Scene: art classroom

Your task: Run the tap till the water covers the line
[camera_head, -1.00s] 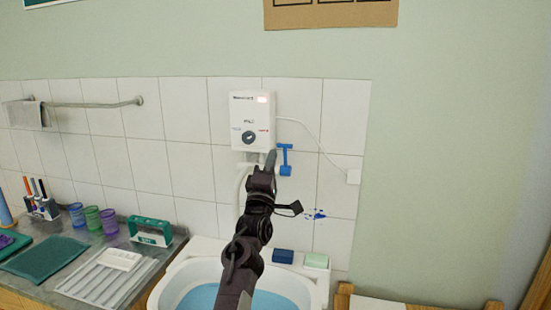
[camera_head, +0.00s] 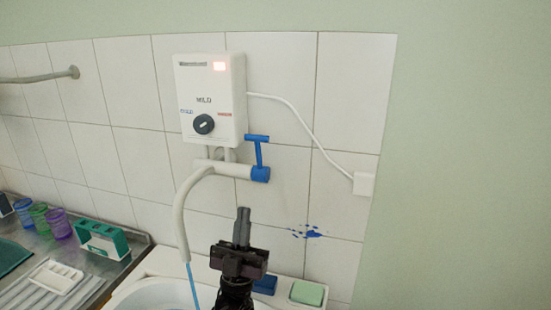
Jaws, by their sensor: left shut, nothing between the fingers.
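The white tap spout (camera_head: 183,212) curves down from under the water heater. A thin blue stream of water (camera_head: 193,285) runs from its end toward the basin (camera_head: 150,293). The tap's blue lever (camera_head: 257,152) stands upright at the right end of the tap body. My left gripper (camera_head: 243,222) is shut and empty, pointing up, below the lever and right of the spout, apart from both. Only the basin's back part shows at the bottom edge; the water surface and any line are not visible. My right gripper is not in view.
The white heater (camera_head: 210,95) hangs on the tiles, with a dark knob (camera_head: 204,124) and a lit red display. A cable runs to a wall box (camera_head: 364,184). A blue block (camera_head: 265,284) and a green soap (camera_head: 307,293) lie on the basin's back ledge. Cups (camera_head: 58,222) stand left.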

